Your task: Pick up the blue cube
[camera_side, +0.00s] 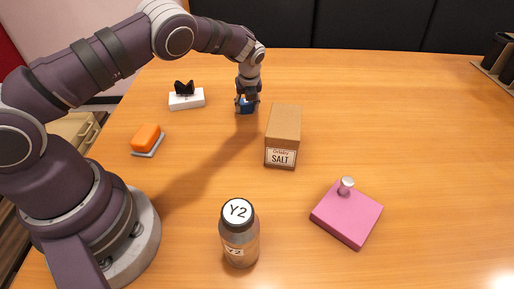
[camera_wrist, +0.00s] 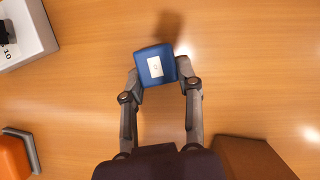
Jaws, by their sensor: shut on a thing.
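The blue cube (camera_wrist: 154,54) has a white label on its upper face and sits between the two fingers of my gripper (camera_wrist: 162,82) in the wrist view. The fingers touch it on both sides, and my gripper is shut on it. In the side view the blue cube (camera_side: 247,106) shows at the far middle of the table, partly hidden by my gripper (camera_side: 247,102). I cannot tell for sure whether it touches the table.
A brown salt box (camera_side: 283,135) stands close in front and right of my gripper. A white block with a black top (camera_side: 187,97) is to the left, and an orange block (camera_side: 146,139) nearer. A Y2 jar (camera_side: 239,234) and pink block (camera_side: 346,214) stand in front.

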